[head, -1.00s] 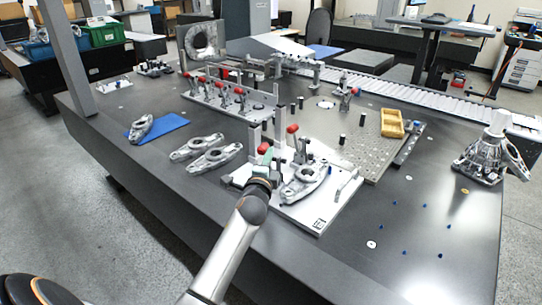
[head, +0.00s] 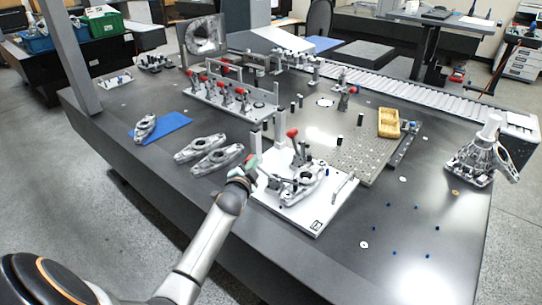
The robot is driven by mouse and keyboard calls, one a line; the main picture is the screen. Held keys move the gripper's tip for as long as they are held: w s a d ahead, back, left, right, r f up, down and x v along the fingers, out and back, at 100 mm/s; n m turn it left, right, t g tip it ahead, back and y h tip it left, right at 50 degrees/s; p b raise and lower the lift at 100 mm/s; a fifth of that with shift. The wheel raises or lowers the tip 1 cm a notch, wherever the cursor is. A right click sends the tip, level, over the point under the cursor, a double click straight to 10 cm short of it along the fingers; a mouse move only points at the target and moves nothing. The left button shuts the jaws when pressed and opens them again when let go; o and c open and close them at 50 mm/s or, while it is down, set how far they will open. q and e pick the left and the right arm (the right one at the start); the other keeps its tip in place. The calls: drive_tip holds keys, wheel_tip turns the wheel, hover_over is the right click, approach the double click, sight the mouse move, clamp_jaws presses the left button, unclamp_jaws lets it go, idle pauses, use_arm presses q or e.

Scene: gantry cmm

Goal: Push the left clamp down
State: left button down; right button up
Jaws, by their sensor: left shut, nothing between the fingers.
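The white fixture plate (head: 318,216) stands near the table's front edge and holds a grey cast part (head: 308,186). The right clamp's red handle (head: 292,132) stands upright behind the part. My left gripper (head: 251,163) is at the left edge of the plate, low, with its fingers shut and green showing at the tips. The left clamp is mostly hidden by my gripper. A little red shows at the fingertips, and a dark bar (head: 269,181) runs from there towards the part. I cannot tell whether they touch. My right gripper is out of view.
Two loose castings (head: 217,160) lie left of my gripper, and another lies on a blue mat (head: 172,127). Grey posts (head: 279,128) rise close behind the gripper. A row of red-handled clamps stands farther back. The front right of the table is mostly clear.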

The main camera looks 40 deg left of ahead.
use_arm(q)
drive_tip(key=shift+s+a+f+n+h+p, duration=0.15)
drive_tip(key=shift+a+f+n+h+p, duration=0.25)
drive_tip(key=shift+a+f+n, duration=0.55)
drive_tip(key=shift+f, duration=0.15)
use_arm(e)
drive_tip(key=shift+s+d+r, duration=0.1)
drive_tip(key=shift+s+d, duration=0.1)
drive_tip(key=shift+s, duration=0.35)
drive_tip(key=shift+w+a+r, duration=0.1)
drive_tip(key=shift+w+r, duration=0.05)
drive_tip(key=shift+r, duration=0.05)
use_arm(q)
drive_tip(key=shift+s+d, duration=0.1)
drive_tip(key=shift+s, duration=0.05)
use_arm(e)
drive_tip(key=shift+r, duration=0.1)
